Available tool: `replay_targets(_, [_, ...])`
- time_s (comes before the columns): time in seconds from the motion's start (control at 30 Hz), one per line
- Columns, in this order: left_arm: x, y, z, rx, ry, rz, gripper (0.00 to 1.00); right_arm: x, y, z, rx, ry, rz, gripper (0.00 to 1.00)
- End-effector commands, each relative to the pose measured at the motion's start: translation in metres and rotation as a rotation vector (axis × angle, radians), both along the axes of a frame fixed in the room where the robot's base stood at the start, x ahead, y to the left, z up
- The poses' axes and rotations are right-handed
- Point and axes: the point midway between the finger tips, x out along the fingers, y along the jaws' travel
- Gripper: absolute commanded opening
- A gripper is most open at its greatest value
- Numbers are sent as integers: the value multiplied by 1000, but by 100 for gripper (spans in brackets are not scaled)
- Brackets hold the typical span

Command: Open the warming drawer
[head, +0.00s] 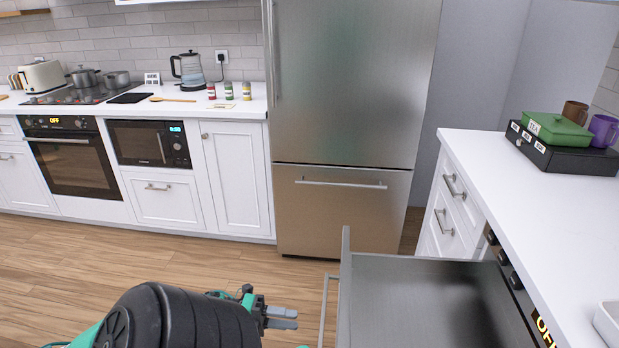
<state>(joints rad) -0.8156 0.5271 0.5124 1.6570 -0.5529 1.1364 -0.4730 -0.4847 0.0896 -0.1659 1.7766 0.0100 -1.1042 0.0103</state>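The warming drawer (425,300) stands pulled out to the left from under the right-hand counter, at the bottom right of the head view. Its dark metal inside shows from above and looks empty. Its front panel faces left and carries a bar handle (326,310). My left gripper (283,318) is at the bottom middle, a short way left of the handle and apart from it. Its two grey fingers point right towards the handle, with a narrow gap and nothing between them. My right gripper is not in view. The drawer's near end is cut off by the frame.
A control panel with knobs (503,258) and an OFF display sits along the counter edge beside the drawer. A black box (562,158) with a green container and mugs stands on the white counter (500,165). The fridge (345,100) stands behind. Wood floor (180,270) is clear.

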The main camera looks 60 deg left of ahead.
Motion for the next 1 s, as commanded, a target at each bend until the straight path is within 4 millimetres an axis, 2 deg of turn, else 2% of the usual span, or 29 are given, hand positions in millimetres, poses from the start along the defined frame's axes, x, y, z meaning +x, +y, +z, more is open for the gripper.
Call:
replay_targets(0.1, [-19,14,-1,0,2,1,32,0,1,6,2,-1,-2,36])
replay_targets(0.3, [-35,27,-1,-1,1,1,32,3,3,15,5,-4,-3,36])
replay_targets(0.53, [-38,30,0,-1,0,-1,32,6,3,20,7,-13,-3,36])
replay_targets(1.0, [-38,29,0,-1,-1,0,32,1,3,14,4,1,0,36])
